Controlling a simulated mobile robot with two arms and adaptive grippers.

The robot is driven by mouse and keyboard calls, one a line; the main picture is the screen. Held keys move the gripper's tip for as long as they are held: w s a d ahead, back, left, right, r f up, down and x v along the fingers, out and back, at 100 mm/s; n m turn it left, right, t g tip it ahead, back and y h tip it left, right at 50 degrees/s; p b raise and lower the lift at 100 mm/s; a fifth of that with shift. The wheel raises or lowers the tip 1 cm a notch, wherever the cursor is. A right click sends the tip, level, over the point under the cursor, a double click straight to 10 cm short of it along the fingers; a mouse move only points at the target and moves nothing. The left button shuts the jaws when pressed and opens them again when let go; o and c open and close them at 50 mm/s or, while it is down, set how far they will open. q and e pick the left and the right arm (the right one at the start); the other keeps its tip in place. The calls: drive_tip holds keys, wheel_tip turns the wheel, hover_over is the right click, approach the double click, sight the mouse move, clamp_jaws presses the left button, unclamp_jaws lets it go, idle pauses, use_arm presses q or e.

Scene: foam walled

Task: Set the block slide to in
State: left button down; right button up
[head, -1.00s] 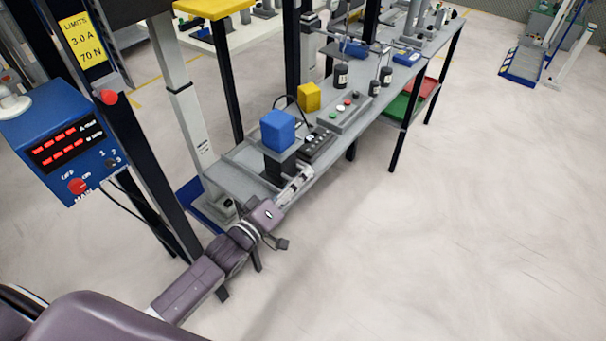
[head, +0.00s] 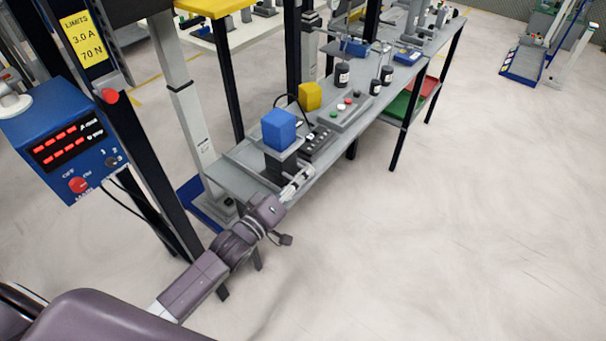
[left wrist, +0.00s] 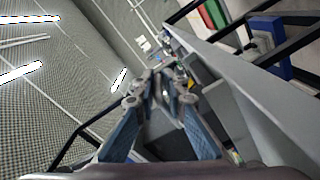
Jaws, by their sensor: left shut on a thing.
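The block slide (head: 279,168) is a dark stand on the near end of the grey bench, with a blue block (head: 279,130) on top. My left gripper (head: 298,182) reaches in from the lower left to the near side of the slide, low at the bench's front edge. It is shut on a part of the slide there; the fingers hide that part. In the left wrist view the two blue-grey fingers (left wrist: 162,88) come together at their tips, and what lies between them is too small to make out. My right gripper is not in view.
Beside the slide are a black switch box (head: 317,142), a button panel (head: 347,111) and a yellow block (head: 310,96). Dark weights (head: 341,76) stand farther along the bench. A blue power supply (head: 68,140) is at left.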

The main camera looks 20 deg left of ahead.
use_arm(q)
drive_tip(key=w+a+b, duration=0.1)
drive_tip(key=a, duration=0.3)
drive_tip(key=w+a+b, duration=0.1)
drive_tip(key=w+a, duration=0.1)
drive_tip(key=a, duration=0.3)
drive_tip(key=w+a+b, duration=0.1)
drive_tip(key=w+a, duration=0.1)
drive_tip(key=a, duration=0.2)
drive_tip(key=shift+a+r, duration=0.15)
drive_tip(key=shift+r, duration=0.2)
drive_tip(key=shift+w+a, duration=0.1)
drive_tip(key=shift+a, duration=0.1)
drive_tip(key=shift+r, duration=0.2)
drive_tip(key=c, duration=2.2)
unclamp_jaws()
drive_tip(key=shift+o, duration=0.5)
drive_tip(key=shift+f, duration=0.1)
drive_tip(key=shift+f, duration=0.15)
